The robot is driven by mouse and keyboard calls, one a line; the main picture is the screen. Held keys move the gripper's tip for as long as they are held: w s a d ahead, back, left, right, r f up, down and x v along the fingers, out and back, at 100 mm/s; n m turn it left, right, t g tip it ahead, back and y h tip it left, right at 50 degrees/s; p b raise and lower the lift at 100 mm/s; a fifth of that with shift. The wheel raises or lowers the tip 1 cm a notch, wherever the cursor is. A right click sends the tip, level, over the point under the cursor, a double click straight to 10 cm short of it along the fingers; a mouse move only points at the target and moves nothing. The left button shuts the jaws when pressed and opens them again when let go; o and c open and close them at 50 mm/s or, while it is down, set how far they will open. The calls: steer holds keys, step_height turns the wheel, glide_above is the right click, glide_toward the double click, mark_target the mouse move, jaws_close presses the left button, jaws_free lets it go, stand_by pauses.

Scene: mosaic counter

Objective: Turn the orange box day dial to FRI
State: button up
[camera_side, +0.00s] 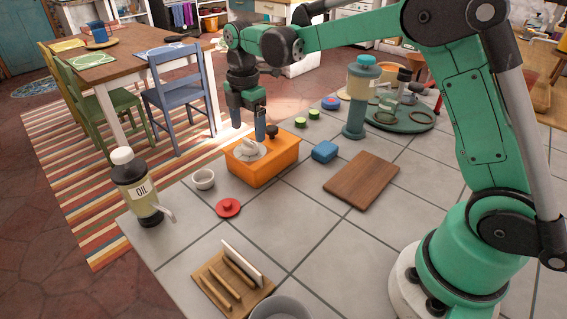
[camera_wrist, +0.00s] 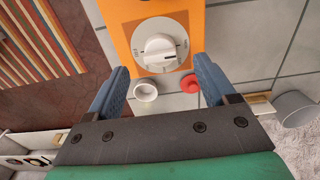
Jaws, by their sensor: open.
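The orange box (camera_side: 264,166) sits on the tiled counter and carries a round white dial (camera_side: 249,150) with a raised knob, plus a small dark knob behind it. The box (camera_wrist: 193,22) also shows in the wrist view, where the white dial (camera_wrist: 160,52) has small dark marks around it, too small to read. The day it is set to cannot be told.
A small white bowl (camera_side: 204,179) and a red lid (camera_side: 228,208) are near the box. A blue-capped bottle (camera_side: 359,98) stands behind.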

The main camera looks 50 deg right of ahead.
mark_target(249, 140)
steer(key=shift+f, duration=1.75)
jaws_close()
